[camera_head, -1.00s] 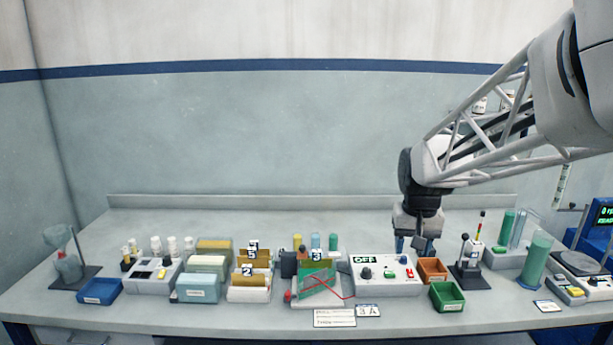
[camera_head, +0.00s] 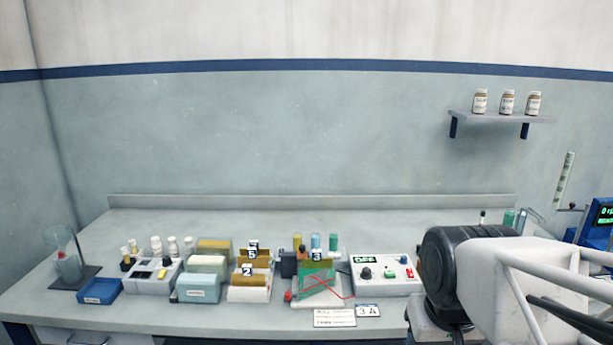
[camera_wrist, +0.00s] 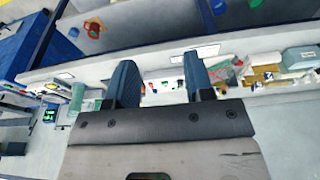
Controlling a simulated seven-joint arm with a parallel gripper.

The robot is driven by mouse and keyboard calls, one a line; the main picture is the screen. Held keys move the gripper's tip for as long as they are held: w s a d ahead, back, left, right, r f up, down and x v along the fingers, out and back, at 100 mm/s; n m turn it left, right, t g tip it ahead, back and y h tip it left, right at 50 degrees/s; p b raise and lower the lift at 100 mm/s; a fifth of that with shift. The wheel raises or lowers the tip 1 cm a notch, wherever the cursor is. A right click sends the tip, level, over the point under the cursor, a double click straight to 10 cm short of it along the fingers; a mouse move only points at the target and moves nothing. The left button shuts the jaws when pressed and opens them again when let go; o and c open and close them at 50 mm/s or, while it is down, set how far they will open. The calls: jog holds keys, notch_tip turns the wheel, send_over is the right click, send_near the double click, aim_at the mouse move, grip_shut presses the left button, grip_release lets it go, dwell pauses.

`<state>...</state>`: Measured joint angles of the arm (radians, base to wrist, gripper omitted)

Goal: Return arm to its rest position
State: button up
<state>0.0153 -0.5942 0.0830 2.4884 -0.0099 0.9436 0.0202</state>
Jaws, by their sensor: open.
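My arm is folded low at the right front of the head view, over the bench's front edge. My gripper's fingers are hidden there behind the arm. In the wrist view my gripper (camera_wrist: 162,85) shows two dark blue fingers standing apart with nothing between them. The bench (camera_head: 130,232) and its items lie beyond the fingers in that view.
A control box reading OFF (camera_head: 385,288) stands just left of my arm. A green board on a rack (camera_head: 317,288), card racks (camera_head: 250,292) and a blue tray (camera_head: 100,291) stand further left. A shelf (camera_head: 500,116) holds bottles. The back of the bench is clear.

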jog(key=shift+s+a+f, duration=0.1)
jog(key=shift+s+f, duration=0.15)
jog(key=shift+s, duration=0.35)
jog(key=shift+s+f, duration=0.2)
jog(key=shift+s, duration=0.4)
dwell(0.4)
